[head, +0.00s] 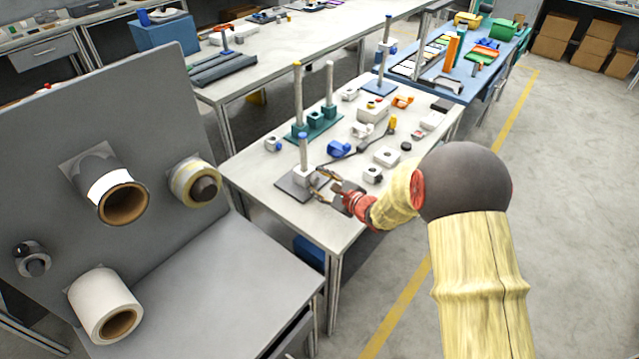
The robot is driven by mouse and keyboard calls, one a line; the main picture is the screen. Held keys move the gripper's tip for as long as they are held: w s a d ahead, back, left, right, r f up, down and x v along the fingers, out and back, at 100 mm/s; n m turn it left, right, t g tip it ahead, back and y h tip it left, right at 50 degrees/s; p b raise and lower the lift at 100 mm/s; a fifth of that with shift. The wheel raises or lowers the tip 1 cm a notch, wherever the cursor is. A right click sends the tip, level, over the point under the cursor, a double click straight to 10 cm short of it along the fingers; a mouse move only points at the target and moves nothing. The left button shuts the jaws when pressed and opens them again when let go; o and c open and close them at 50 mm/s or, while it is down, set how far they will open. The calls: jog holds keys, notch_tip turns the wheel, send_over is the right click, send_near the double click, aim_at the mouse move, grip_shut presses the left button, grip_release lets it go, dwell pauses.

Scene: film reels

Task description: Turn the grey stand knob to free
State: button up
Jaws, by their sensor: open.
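The grey stand has a dark grey base plate (290,188), a light grey block and an upright post (303,155) with a blue cap. It stands at the near left part of the white table. My gripper (319,182) reaches in from the right, its fingers open beside the stand's block. The stand's knob is too small, or hidden by the fingers, to make out. I cannot tell its setting or whether the fingers touch it.
A green stand (316,122) with two posts is just behind. A blue clamp part (346,149), grey blocks (386,157) and other small parts crowd the table to the right. A grey panel (60,130) with film reels stands at left.

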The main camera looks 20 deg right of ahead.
jog(key=shift+s, duration=0.1)
jog(key=shift+v, duration=3.95)
jog(key=s+a+r+n+g+y+p, duration=0.2)
jog(key=s+a+r+n+g+y, duration=0.35)
jog(key=s+a+r+n, duration=0.85)
jog(key=s+d+r+n+g+h+p, duration=0.1)
jog(key=s+r+n+g+h, duration=0.15)
jog(key=s, duration=0.35)
jog(key=s+r+n+g+h+p, duration=0.1)
jog(key=s+n+h, duration=0.25)
jog(key=s, duration=0.35)
jog(key=s+d+r+n+t+h, duration=0.1)
jog(key=s+d+r+n+h, duration=0.3)
jog(key=d, duration=0.5)
jog(key=shift+s+d+r+h, duration=0.4)
jog(key=shift+s+h, duration=0.15)
jog(key=shift+s, duration=0.35)
